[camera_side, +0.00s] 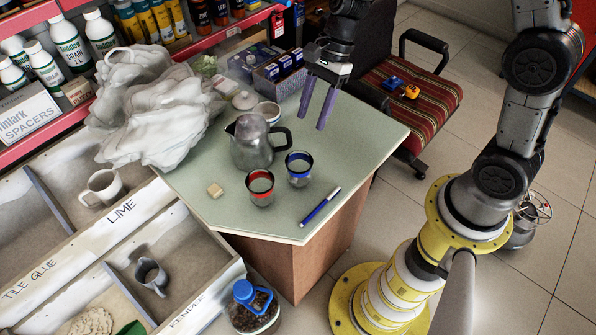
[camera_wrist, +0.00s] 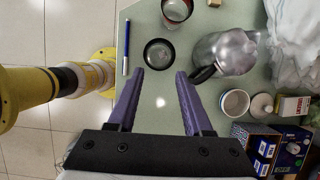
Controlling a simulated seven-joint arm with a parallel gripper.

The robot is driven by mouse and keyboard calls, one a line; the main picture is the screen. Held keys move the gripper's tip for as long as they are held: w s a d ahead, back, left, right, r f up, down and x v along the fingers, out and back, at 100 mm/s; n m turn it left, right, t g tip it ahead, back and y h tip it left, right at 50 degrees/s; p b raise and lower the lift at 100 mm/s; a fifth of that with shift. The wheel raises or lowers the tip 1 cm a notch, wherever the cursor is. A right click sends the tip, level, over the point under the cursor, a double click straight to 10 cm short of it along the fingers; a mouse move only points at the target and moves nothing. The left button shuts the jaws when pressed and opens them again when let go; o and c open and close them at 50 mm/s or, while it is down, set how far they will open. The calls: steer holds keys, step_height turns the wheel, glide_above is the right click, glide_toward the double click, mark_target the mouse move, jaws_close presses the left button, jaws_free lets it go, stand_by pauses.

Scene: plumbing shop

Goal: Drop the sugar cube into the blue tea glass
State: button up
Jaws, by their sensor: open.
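The sugar cube (camera_side: 215,190) is a small beige block on the green tabletop, left of the glasses. It also shows at the top edge of the wrist view (camera_wrist: 215,3). The blue tea glass (camera_side: 299,169), with a blue rim, stands upright right of the kettle. In the wrist view a dark-rimmed glass (camera_wrist: 159,54) stands just beyond the fingertips. The red-rimmed glass (camera_side: 260,187) stands beside the blue one. My gripper (camera_side: 314,115) is open and empty, its purple fingers pointing down above the table's back right part, away from the cube.
A metal kettle (camera_side: 252,142) stands between the gripper and the cube. A blue marker (camera_side: 320,206) lies near the front right edge of the table (camera_side: 362,135). A white cup (camera_side: 267,112), boxes and a crumpled pale bag (camera_side: 155,110) crowd the back and left.

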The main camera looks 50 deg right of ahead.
steer(key=v, duration=0.9)
steer(key=shift+r, duration=0.35)
steer(key=shift+d, duration=0.15)
steer(key=s+a+r+n+t+h, duration=0.1)
steer(key=s+a+r+n+t, duration=0.2)
steer(key=s+r, duration=0.5)
steer(key=s+d+f+n+t+h, duration=0.2)
steer(key=s+d+n, duration=0.3)
steer(key=s+n, duration=0.6)
steer(key=n+h, duration=0.1)
steer(key=n, duration=0.3)
steer(key=shift+d+f+t+h, duration=0.25)
steer(key=shift+f+t+h, duration=0.05)
